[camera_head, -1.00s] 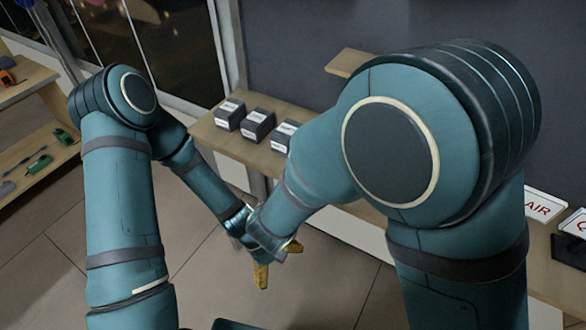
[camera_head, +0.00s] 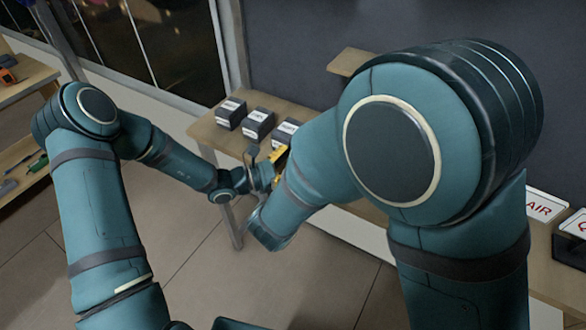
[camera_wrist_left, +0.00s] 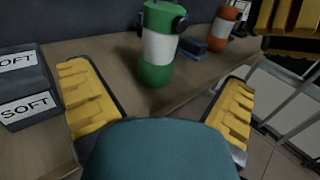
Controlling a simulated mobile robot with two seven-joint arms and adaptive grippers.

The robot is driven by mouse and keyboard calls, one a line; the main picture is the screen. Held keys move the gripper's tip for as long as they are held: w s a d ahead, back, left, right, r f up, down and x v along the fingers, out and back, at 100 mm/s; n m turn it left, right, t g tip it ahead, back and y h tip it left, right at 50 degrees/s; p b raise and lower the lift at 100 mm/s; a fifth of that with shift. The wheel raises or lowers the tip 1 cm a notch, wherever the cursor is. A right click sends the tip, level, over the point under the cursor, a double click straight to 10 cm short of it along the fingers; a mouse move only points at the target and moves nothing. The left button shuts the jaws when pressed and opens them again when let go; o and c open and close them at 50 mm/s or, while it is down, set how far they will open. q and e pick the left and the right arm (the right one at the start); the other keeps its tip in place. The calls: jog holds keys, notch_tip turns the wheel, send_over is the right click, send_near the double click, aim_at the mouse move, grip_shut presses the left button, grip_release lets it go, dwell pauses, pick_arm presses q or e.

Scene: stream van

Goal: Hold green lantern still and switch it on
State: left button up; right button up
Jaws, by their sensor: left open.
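The green lantern (camera_wrist_left: 156,66), with a white middle band and dark knobs near its top, stands upright on a wooden counter in the left wrist view. My left gripper (camera_wrist_left: 158,78) is open, its yellow fingers spread to either side of the lantern in that view, which lies beyond them and is not gripped. In the head view my left gripper (camera_head: 279,158) is at the counter edge, partly behind my right arm; the lantern is hidden there. A yellow and black part (camera_wrist_left: 290,17) at the wrist view's upper right looks like my right gripper; its jaw state is unclear.
An orange lantern (camera_wrist_left: 221,30) and a small blue-grey block (camera_wrist_left: 193,46) stand behind the green one. Dark boxes marked SOFT (camera_wrist_left: 22,92) sit at left on the counter (camera_head: 205,130). My right arm crosses close to my left gripper. A wall stands behind.

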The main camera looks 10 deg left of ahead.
pick_arm(q)
jog(key=x, duration=1.3)
jog(key=c, duration=1.4)
pick_arm(e)
grip_shut()
dwell(1.2)
